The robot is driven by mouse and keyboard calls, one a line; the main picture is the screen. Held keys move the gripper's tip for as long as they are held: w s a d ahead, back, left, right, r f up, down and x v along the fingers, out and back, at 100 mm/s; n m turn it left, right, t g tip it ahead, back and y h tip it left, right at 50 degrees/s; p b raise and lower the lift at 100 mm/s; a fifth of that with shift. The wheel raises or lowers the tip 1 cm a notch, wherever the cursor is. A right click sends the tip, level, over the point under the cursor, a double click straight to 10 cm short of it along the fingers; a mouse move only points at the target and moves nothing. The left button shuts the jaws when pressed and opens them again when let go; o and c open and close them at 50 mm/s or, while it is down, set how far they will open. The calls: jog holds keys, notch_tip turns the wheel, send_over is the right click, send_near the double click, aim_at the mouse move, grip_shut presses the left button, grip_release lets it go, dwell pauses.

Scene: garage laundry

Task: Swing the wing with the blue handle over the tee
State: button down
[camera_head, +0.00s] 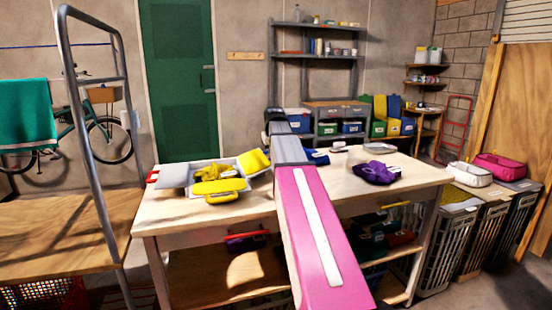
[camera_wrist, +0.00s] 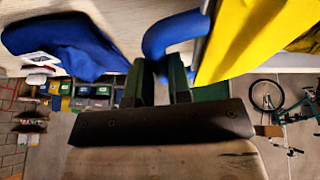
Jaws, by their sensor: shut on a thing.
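The folding board (camera_head: 173,176) lies on the pale worktable, with grey panels and a yellow tee (camera_head: 253,161) spread over part of it. A red handle (camera_head: 152,176) shows at its left and a yellow handle (camera_head: 222,196) at the front. The blue handle (camera_wrist: 174,32) shows in the wrist view as a curved bar beside the yellow cloth (camera_wrist: 245,38). My gripper (camera_wrist: 164,72) is shut on the blue handle, its green fingers on either side of it. In the head view my arm hides the gripper and blue handle.
A purple cloth (camera_head: 376,172) lies at the right of the worktable (camera_head: 330,187). A blue cloth (camera_head: 316,157) lies behind my arm and fills the wrist view's upper left (camera_wrist: 75,45). Laundry bins (camera_head: 480,230) stand right; a metal frame (camera_head: 88,150) stands left.

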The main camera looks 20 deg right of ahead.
jog(key=a+r+n+h, duration=0.2)
jog(key=a+r+h, duration=0.6)
jog(key=a+f+n+t+h, duration=0.1)
jog(key=a+n+t+h, duration=0.1)
jog(key=a+h, duration=0.6)
jog(key=shift+a+t, duration=0.3)
jog(key=shift+a, duration=2.45)
jog(key=shift+f, duration=0.1)
jog(key=c, duration=1.3)
grip_release()
jog(key=shift+c, duration=0.2)
jog(key=shift+a, duration=0.1)
